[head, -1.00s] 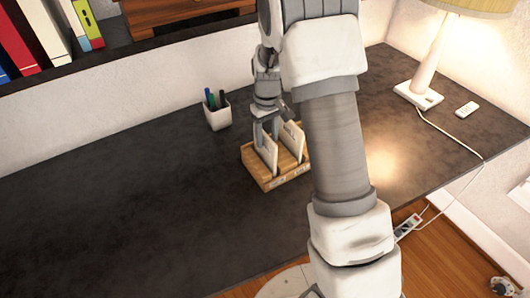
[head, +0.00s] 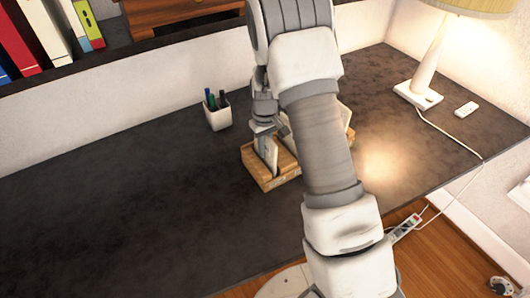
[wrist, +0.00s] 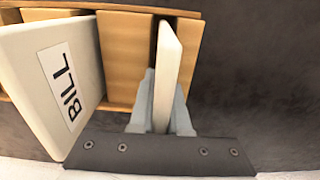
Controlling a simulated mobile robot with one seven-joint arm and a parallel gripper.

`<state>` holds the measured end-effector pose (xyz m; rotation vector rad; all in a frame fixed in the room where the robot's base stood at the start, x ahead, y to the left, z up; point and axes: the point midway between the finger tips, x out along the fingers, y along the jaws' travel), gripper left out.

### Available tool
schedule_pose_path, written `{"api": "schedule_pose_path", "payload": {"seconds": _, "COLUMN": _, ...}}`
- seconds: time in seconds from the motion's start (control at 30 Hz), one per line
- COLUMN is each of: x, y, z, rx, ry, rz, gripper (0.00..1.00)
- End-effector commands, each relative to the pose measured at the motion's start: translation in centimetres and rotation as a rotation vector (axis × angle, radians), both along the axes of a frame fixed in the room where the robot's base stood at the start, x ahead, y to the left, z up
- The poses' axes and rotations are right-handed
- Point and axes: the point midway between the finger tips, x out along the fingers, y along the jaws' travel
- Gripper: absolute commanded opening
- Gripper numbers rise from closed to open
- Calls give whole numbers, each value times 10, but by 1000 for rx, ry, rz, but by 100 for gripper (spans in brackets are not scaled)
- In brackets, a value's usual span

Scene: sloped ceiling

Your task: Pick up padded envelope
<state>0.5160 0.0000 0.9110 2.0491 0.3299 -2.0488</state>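A wooden sorter rack (head: 262,179) stands on the dark desk, with upright white cards or envelopes in its slots. My gripper (wrist: 164,110) points down over its left end in the head view. In the wrist view, a plain whitish padded piece (wrist: 168,65), likely the padded envelope, stands edge-on between my fingers, which close in against both its sides. It also shows in the head view (head: 268,152) and is still in the rack. Its face and any label are hidden. A white envelope labelled BILL (wrist: 62,80) stands left of it in the wrist view.
A white pen cup (head: 218,115) stands left of and behind the rack. A lamp (head: 425,75) and a small white remote (head: 466,108) are at the right. The desk's left side (head: 110,220) is clear. My arm hides much of the rack.

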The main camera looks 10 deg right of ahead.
Motion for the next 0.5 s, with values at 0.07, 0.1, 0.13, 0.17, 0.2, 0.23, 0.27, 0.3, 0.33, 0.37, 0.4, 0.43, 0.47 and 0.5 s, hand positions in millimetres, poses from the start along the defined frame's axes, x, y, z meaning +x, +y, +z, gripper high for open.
{"api": "schedule_pose_path", "payload": {"seconds": 0.07, "x": 0, "y": 0, "z": 0, "rx": 0, "ry": 0, "rz": 0, "gripper": 0}}
{"api": "schedule_pose_path", "payload": {"seconds": 0.1, "x": 0, "y": 0, "z": 0, "rx": 0, "ry": 0, "rz": 0, "gripper": 0}}
{"api": "schedule_pose_path", "payload": {"seconds": 0.13, "x": 0, "y": 0, "z": 0, "rx": 0, "ry": 0, "rz": 0, "gripper": 0}}
{"api": "schedule_pose_path", "payload": {"seconds": 0.17, "x": 0, "y": 0, "z": 0, "rx": 0, "ry": 0, "rz": 0, "gripper": 0}}
{"api": "schedule_pose_path", "payload": {"seconds": 0.2, "x": 0, "y": 0, "z": 0, "rx": 0, "ry": 0, "rz": 0, "gripper": 0}}
{"api": "schedule_pose_path", "payload": {"seconds": 0.23, "x": 0, "y": 0, "z": 0, "rx": 0, "ry": 0, "rz": 0, "gripper": 0}}
{"api": "schedule_pose_path", "payload": {"seconds": 0.27, "x": 0, "y": 0, "z": 0, "rx": 0, "ry": 0, "rz": 0, "gripper": 0}}
{"api": "schedule_pose_path", "payload": {"seconds": 0.3, "x": 0, "y": 0, "z": 0, "rx": 0, "ry": 0, "rz": 0, "gripper": 0}}
{"api": "schedule_pose_path", "payload": {"seconds": 0.33, "x": 0, "y": 0, "z": 0, "rx": 0, "ry": 0, "rz": 0, "gripper": 0}}
{"api": "schedule_pose_path", "payload": {"seconds": 0.37, "x": 0, "y": 0, "z": 0, "rx": 0, "ry": 0, "rz": 0, "gripper": 0}}
{"api": "schedule_pose_path", "payload": {"seconds": 0.4, "x": 0, "y": 0, "z": 0, "rx": 0, "ry": 0, "rz": 0, "gripper": 0}}
{"api": "schedule_pose_path", "payload": {"seconds": 0.43, "x": 0, "y": 0, "z": 0, "rx": 0, "ry": 0, "rz": 0, "gripper": 0}}
{"api": "schedule_pose_path", "payload": {"seconds": 0.47, "x": 0, "y": 0, "z": 1, "rx": 0, "ry": 0, "rz": 0, "gripper": 0}}
{"api": "schedule_pose_path", "payload": {"seconds": 0.5, "x": 0, "y": 0, "z": 2, "rx": 0, "ry": -1, "rz": 0, "gripper": 0}}
